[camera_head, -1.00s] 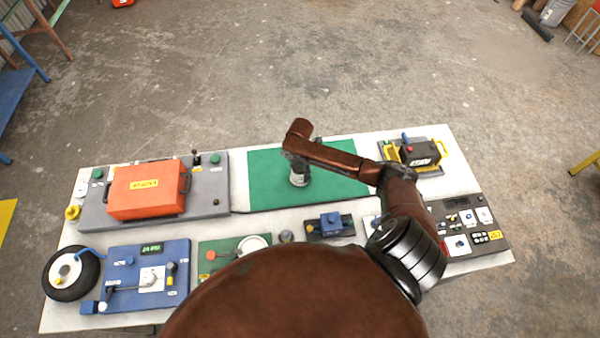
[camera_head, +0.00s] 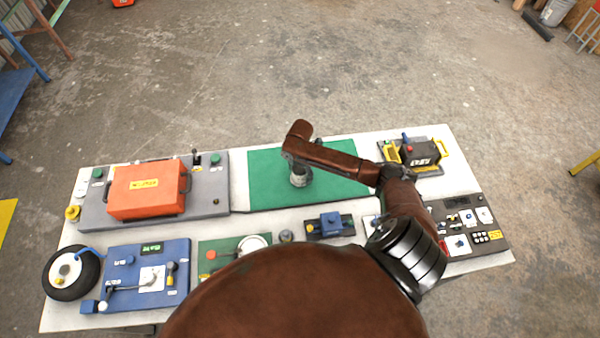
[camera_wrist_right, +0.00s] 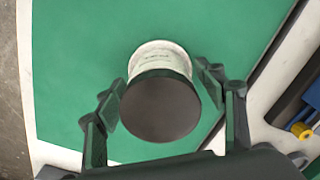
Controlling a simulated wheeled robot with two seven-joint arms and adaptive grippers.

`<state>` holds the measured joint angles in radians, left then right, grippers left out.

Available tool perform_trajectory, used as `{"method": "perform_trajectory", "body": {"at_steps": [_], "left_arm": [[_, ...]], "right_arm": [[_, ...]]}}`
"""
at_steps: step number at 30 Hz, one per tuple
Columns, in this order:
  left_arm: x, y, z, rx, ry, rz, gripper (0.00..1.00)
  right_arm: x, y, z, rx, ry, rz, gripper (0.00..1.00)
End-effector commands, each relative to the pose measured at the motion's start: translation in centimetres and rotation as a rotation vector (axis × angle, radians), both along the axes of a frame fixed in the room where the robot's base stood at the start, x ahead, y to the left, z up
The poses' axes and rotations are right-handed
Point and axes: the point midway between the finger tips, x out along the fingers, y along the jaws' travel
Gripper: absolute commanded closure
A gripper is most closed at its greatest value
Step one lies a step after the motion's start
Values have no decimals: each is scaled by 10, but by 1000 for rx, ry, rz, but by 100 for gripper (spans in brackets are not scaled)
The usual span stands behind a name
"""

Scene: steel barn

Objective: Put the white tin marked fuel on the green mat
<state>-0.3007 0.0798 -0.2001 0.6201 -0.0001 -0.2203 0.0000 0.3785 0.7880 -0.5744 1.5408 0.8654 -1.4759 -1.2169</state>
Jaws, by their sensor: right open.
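The white tin (camera_wrist_right: 160,58) stands between my right gripper's fingers in the right wrist view, with a dark round top facing the camera and small unreadable marking on its pale side. The green mat (camera_wrist_right: 80,50) lies around and beneath it. In the head view the tin (camera_head: 300,181) shows on the green mat (camera_head: 262,180), below the end of my right arm. My right gripper (camera_wrist_right: 163,100) is open, with a finger on each side of the tin and gaps visible. Whether the tin's base touches the mat is hidden. My left gripper is not in view.
An orange case (camera_head: 147,190) on a grey panel is left of the mat. A black and yellow device (camera_head: 420,153) stands right of it. A blue panel (camera_head: 147,275), a wheel (camera_head: 70,273) and a dark button panel (camera_head: 468,225) fill the near side. The mat's left part is clear.

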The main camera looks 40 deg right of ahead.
Motion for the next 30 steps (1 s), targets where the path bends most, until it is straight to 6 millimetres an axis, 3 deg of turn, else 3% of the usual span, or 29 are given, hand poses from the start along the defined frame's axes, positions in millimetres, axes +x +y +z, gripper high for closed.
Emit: {"method": "perform_trajectory", "body": {"at_steps": [5, 18, 24, 30], "left_arm": [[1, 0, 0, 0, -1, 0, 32], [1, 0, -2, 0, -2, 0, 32], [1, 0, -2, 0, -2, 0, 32], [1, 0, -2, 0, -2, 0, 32]], "right_arm": [[1, 0, 15, 0, -4, 1, 36], [1, 0, 101, 0, -3, 0, 36], [0, 0, 119, 1, 0, 0, 36], [0, 0, 123, 1, 0, -1, 36]]}}
